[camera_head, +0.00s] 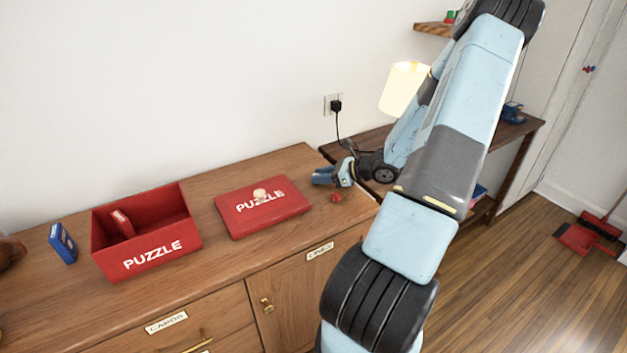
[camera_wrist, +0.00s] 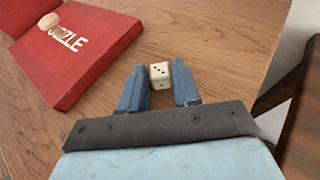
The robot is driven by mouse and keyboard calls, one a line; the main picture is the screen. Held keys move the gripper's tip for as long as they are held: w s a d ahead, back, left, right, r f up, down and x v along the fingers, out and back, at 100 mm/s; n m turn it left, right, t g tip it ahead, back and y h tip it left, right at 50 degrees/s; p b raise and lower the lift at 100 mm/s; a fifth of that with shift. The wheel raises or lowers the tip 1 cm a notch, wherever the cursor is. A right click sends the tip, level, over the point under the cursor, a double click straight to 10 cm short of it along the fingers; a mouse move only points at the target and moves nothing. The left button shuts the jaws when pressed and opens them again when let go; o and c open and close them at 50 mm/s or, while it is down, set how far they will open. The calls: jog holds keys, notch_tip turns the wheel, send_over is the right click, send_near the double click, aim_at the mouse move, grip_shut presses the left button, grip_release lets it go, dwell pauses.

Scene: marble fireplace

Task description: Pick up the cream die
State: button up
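The cream die (camera_wrist: 160,74) shows in the wrist view with dark pips on its faces. It sits between the two blue fingertips of my gripper (camera_wrist: 160,79). The fingers are drawn in to about the die's width, one on each side, and appear to touch it. Whether the die rests on the cabinet top or is just above it is not clear. In the head view my gripper (camera_head: 324,176) is low over the right end of the wooden cabinet, and the die is hidden there.
A red puzzle lid (camera_head: 240,219) with a pale knob-like piece (camera_head: 260,195) lies left of my gripper. A small red object (camera_head: 336,198) lies close by. A red puzzle box (camera_head: 148,252) and a blue box (camera_head: 63,243) stand further left. A lit lamp (camera_head: 404,88) stands behind.

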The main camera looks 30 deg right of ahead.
grip_shut()
jog(key=shift+r, duration=0.1)
